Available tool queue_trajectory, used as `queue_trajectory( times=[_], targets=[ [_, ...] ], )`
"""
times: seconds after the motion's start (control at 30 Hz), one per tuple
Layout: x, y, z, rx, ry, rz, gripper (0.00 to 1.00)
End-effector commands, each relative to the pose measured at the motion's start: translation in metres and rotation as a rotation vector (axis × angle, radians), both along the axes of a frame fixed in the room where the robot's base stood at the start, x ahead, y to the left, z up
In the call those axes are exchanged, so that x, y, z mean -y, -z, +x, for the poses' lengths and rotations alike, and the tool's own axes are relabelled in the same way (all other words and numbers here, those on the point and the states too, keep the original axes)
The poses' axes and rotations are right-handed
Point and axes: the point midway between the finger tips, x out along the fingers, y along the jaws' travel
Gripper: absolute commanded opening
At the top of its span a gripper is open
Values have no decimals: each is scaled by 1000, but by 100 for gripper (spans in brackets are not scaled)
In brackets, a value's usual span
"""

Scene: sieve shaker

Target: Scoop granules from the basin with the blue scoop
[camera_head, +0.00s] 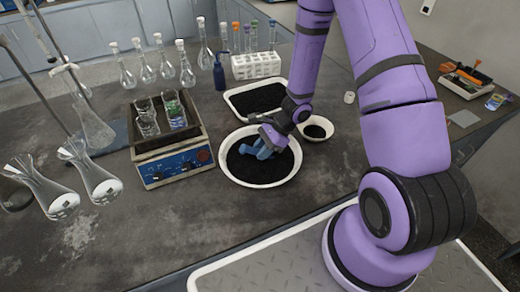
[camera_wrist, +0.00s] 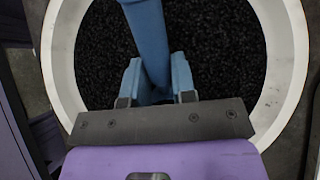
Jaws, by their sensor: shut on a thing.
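The white round basin (camera_head: 227,171) stands on the dark bench and holds black granules (camera_head: 268,172). In the wrist view the basin rim (camera_wrist: 290,50) surrounds the dark granules (camera_wrist: 215,35). My gripper (camera_head: 262,146) is over the basin, and its blue fingers are shut on the blue scoop (camera_wrist: 148,35). In the wrist view my gripper (camera_wrist: 154,82) has a finger on each side of the scoop's handle. The scoop runs out of the top of that view, so its bowl is hidden there. I cannot tell whether the scoop touches the granules.
A shaker (camera_head: 174,168) with glass beakers stands left of the basin. A white tray (camera_head: 236,88) of black granules lies behind it, and a small white dish (camera_head: 318,138) sits to the right. A tube rack (camera_head: 256,65) and several flasks stand further back.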

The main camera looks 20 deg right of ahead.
Motion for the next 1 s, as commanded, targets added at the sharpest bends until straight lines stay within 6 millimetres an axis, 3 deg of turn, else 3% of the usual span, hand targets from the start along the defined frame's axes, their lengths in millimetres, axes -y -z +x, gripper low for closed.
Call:
queue_trajectory(
  times=[0.2,0.53,1.0],
  targets=[
    [-5,4,0,2,-5,-214,6],
    [-11,4,0,1,-2,-423,6],
    [-17,-12,0,-1,1,-283,6]
  ],
)
